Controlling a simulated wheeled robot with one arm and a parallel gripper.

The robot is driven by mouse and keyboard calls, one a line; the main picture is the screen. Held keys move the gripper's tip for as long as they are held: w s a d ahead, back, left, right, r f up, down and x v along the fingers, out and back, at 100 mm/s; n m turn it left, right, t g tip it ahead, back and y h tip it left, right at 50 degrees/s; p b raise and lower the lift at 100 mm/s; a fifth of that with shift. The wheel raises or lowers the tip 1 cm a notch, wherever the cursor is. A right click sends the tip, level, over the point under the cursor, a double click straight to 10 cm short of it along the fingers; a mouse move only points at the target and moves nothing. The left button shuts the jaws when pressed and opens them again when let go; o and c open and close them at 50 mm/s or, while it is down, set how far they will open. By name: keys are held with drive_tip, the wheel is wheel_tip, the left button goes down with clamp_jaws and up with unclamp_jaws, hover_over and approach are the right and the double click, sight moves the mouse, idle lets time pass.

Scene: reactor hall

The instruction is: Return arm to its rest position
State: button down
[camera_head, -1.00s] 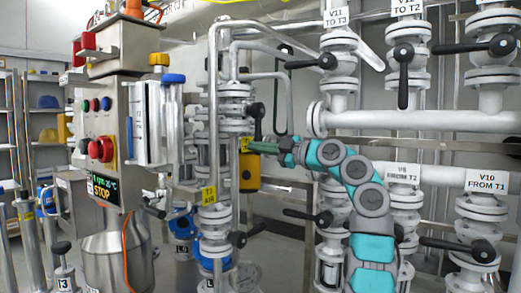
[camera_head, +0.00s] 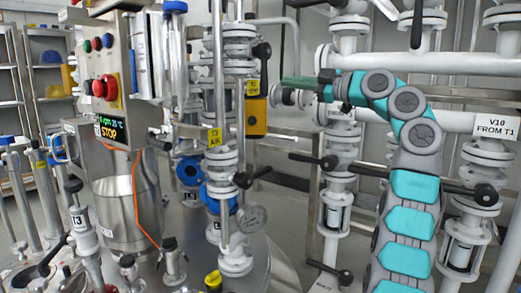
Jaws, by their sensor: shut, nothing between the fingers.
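My teal and grey arm (camera_head: 405,188) rises from the bottom right and bends left at the top. Its end, my gripper (camera_head: 292,81), points left toward the yellow box and the vertical pipes. The gripper is shut with nothing in it. It is small in the picture, and I cannot tell how far it is from the pipes behind it. The lower part of my arm runs out of the frame at the bottom.
Valves with black handles (camera_head: 462,190) stand close right of my arm. A yellow box (camera_head: 256,116) hangs on pipes left of the gripper. A control panel with a red button (camera_head: 104,87) reads STOP. A steel vessel with a gauge (camera_head: 251,218) is lower left.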

wheel_tip(320, 180, down, 6)
drive_tip(key=w+a+m+g+h, duration=0.1)
drive_tip(key=a+m+h, duration=0.25)
drive_tip(key=m, duration=0.65)
drive_tip(key=s+a+f+m+g+h, duration=0.3)
drive_tip(key=s+f+m+g+h, duration=0.2)
drive_tip(key=s+f, duration=1.15)
drive_tip(key=s+d+f+m+g+h, duration=0.1)
drive_tip(key=s+d+f+g+h, duration=0.1)
drive_tip(key=s+f, duration=0.6)
drive_tip(key=s+d+f+m+g+h, duration=0.2)
drive_tip(key=s+d+f, duration=0.3)
drive_tip(key=s, duration=1.2)
drive_tip(key=s+d+f+m+g+h, duration=0.1)
drive_tip(key=s+d+f+g+h, duration=0.1)
drive_tip(key=s+f, duration=1)
drive_tip(key=shift+s+d+f+g+h, duration=0.15)
drive_tip(key=shift+d+f+g+h, duration=0.25)
drive_tip(key=shift+d+f, duration=0.55)
drive_tip(key=shift+d+r, duration=0.2)
drive_tip(key=shift+r, duration=0.05)
